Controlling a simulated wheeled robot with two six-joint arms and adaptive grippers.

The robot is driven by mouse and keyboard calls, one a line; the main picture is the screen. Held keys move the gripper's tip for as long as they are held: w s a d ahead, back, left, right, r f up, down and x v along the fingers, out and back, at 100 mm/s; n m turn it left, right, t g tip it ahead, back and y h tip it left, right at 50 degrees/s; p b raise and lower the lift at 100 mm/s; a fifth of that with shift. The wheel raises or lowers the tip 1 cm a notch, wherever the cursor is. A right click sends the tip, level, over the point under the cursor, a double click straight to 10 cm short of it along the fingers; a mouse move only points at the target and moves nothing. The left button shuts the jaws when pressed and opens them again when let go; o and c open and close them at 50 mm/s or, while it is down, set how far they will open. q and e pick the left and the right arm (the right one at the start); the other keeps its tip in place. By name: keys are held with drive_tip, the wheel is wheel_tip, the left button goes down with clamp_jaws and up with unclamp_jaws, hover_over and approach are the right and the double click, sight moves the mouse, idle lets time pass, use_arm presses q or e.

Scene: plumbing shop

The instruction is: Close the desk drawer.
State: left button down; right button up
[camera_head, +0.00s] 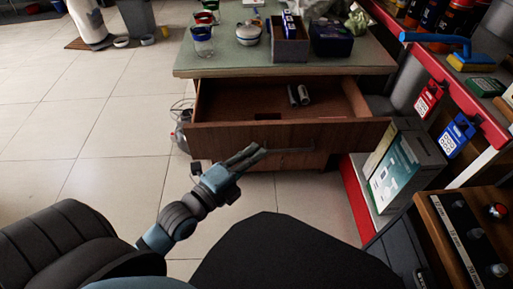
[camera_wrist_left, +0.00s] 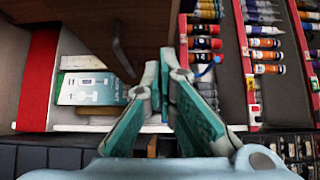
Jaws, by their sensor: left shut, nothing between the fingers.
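The desk drawer (camera_head: 345,134) is pulled well out from under the green-topped desk (camera_head: 215,66) in the head view. Its wooden front faces me, and two small grey cylinders (camera_head: 298,95) lie inside. A thin handle (camera_head: 291,150) shows at the front's lower middle. My left gripper (camera_head: 262,151) is shut and empty, its fingertips close to the front near the handle; I cannot tell whether they touch. In the left wrist view the gripper (camera_wrist_left: 166,62) is seen from behind, with a brown panel and bar handle (camera_wrist_left: 121,50) ahead on the left. My right gripper is not in view.
Glasses (camera_head: 203,40), a lidded bowl (camera_head: 248,33) and boxes (camera_head: 290,45) stand on the desk. A red-edged shelf (camera_head: 440,75) and a white box (camera_head: 403,165) crowd the right side. Tiled floor (camera_head: 110,130) is open on the left.

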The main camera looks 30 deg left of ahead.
sight(270, 128)
use_arm(q)
drive_tip(key=w, duration=0.1)
drive_tip(key=w+a, duration=0.1)
drive_tip(key=w, duration=0.1)
drive_tip(key=w+a, duration=0.1)
drive_tip(key=shift+w, duration=0.3)
drive_tip(key=shift+r, duration=0.1)
